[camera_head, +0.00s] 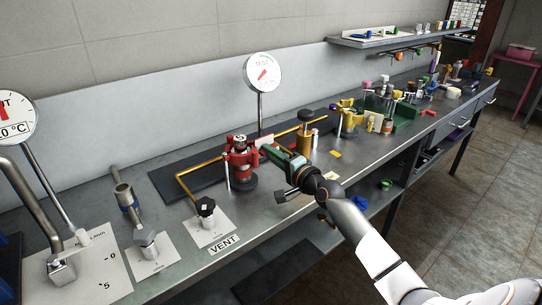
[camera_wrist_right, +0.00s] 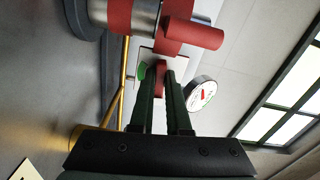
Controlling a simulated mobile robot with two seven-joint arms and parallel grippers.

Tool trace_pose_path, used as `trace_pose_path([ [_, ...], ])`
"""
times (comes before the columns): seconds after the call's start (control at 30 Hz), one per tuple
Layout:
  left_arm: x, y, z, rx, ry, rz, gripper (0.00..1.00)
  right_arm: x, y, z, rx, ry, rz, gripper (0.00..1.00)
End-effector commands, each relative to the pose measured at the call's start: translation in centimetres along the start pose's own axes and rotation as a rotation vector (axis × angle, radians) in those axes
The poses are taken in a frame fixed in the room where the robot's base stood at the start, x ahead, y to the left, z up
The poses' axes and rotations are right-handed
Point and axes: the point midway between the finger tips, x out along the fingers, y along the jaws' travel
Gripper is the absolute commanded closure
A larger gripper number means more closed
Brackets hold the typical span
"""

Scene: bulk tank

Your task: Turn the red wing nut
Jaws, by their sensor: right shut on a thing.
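My right gripper (camera_head: 266,148) reaches in from the lower right to the right side of a red-and-metal fitting (camera_head: 240,162) on the bench. In the right wrist view the two dark green fingers (camera_wrist_right: 161,78) are close together, with a narrow red piece, the red wing nut (camera_wrist_right: 160,68), between their tips. Its wings are mostly hidden by the fingers, so its angle cannot be told. The fitting, with red and silver parts (camera_wrist_right: 192,32), shows just beyond the fingertips. My left gripper is not in view.
A dial gauge (camera_head: 263,72) stands on a post behind the fitting. A brass pipe (camera_head: 200,178) runs to a black knob (camera_head: 206,207) on a VENT plate. Metal valves stand at left. Yellow and green fittings (camera_head: 398,112) crowd the bench to the right.

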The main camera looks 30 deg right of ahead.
Motion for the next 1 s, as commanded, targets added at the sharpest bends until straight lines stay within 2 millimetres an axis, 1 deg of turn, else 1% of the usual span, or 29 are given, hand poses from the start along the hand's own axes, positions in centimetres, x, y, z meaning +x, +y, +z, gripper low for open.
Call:
trace_pose_path([
  [0.43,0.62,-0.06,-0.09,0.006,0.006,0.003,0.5,-0.02,0.32,-0.07,-0.43,-0.001,0.002,1.0],
  [0.83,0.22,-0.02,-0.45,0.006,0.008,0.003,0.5,-0.01,0.35,-0.23,-0.808,-0.002,0.002,1.0],
  [1.0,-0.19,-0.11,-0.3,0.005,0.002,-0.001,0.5,-0.01,0.37,-0.3,-0.959,-0.001,0.002,1.0],
])
